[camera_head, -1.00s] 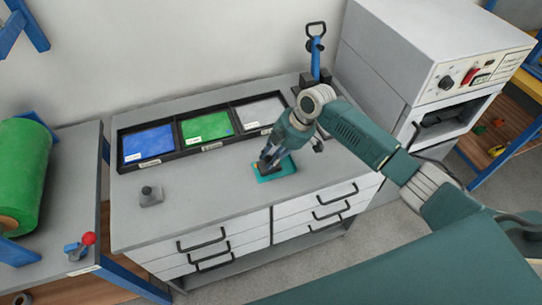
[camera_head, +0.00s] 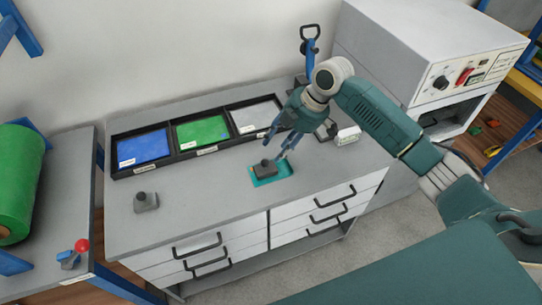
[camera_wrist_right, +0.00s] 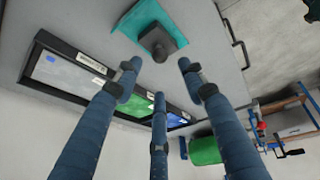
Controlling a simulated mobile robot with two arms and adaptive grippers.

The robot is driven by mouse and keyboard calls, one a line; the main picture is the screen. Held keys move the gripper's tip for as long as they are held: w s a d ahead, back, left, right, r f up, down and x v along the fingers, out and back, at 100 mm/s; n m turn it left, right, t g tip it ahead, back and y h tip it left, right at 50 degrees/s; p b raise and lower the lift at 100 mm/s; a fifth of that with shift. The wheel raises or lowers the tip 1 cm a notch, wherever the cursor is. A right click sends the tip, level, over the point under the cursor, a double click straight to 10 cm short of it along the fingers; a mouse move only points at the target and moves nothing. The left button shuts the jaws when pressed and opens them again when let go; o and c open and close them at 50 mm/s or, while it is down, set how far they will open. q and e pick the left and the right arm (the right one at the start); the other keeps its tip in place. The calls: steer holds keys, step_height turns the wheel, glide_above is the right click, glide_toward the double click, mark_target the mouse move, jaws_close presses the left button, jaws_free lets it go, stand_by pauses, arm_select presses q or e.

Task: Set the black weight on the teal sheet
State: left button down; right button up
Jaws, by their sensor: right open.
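The teal sheet (camera_head: 286,170) lies flat on the grey bench top (camera_head: 215,205). The black weight (camera_head: 265,168), a dark block with a knob, stands upright on it. In the right wrist view the weight (camera_wrist_right: 158,42) sits on the sheet (camera_wrist_right: 138,17), towards one edge. My right gripper (camera_head: 277,146) is just above and behind the weight, its fingers spread and empty. In the right wrist view the fingers (camera_wrist_right: 160,76) are apart from the weight, with a gap between. My left gripper is not in view.
A second knobbed weight (camera_head: 146,202) stands at the bench's left. A black tray (camera_head: 170,146) with blue, green and grey sheets runs along the back. A small white box (camera_head: 348,136) and a blue-handled tool (camera_head: 309,50) are at the right. The bench front is clear.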

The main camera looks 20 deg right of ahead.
steer(key=v, duration=0.3)
steer(key=shift+s+r, duration=0.1)
steer(key=shift+r, duration=0.2)
steer(key=shift+f, duration=0.1)
